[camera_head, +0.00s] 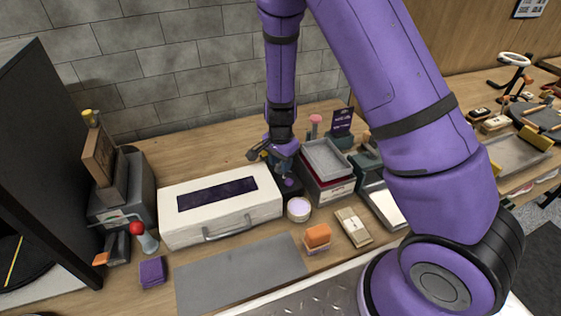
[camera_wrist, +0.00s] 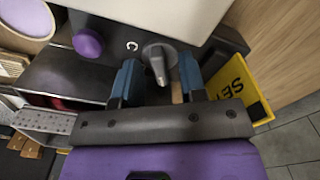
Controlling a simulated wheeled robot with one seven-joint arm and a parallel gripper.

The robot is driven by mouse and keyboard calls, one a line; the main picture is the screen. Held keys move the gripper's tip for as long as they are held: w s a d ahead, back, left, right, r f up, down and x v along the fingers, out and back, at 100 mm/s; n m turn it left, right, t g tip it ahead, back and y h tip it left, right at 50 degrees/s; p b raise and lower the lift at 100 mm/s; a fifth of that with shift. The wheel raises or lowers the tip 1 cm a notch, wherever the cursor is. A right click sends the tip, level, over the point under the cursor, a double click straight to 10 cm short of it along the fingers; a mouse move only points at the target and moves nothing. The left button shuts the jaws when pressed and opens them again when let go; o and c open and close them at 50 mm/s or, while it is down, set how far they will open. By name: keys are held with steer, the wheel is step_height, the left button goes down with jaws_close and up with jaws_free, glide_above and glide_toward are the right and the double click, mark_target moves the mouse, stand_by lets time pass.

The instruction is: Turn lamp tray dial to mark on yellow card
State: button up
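The grey dial (camera_wrist: 158,62) sits on the face of a dark box (camera_wrist: 112,38) in the wrist view. Its pointer ridge runs up and down in the picture. My gripper (camera_wrist: 157,78) is open, with one blue fingertip on each side of the dial. I see a gap at both sides, but cannot tell how deep the tips reach. The yellow card (camera_wrist: 241,88) stands to the right of the dial, with part of the word "SET" showing; its mark is not clear. In the head view my gripper (camera_head: 284,172) is at the dark box (camera_head: 291,187), and the dial is hidden.
A purple knob (camera_wrist: 88,42) is left of the dial. A white case (camera_head: 222,216) stands left of the dark box, and stacked trays (camera_head: 326,158) stand close on its right. A round lilac-topped tin (camera_head: 299,208) is in front. The grey mat (camera_head: 240,272) is clear.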

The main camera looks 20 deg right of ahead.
steer(key=shift+r, duration=0.15)
step_height(320, 180, up, 11)
steer(key=shift+f, duration=0.2)
stand_by(0.6)
step_height(320, 180, up, 11)
steer(key=n+t+y, duration=0.1)
steer(key=n, duration=0.2)
glide_above(280, 163)
steer(key=s+d, duration=0.1)
steer(key=s, duration=0.3)
steer(key=s+d+r+n+t, duration=0.1)
steer(key=s+d+r+n, duration=0.15)
steer(key=s+r, duration=0.4)
steer(key=s+d+r+n+t, duration=0.1)
steer(key=s+d+r+n, duration=0.15)
steer(key=s+r, duration=0.4)
steer(key=s+d+r+n+t+h, duration=0.1)
steer(key=s+r+n, duration=0.3)
steer(key=s, duration=0.6)
steer(key=shift+s+r+t, duration=0.15)
steer(key=shift+r+t, duration=0.05)
steer(key=shift+t, duration=0.4)
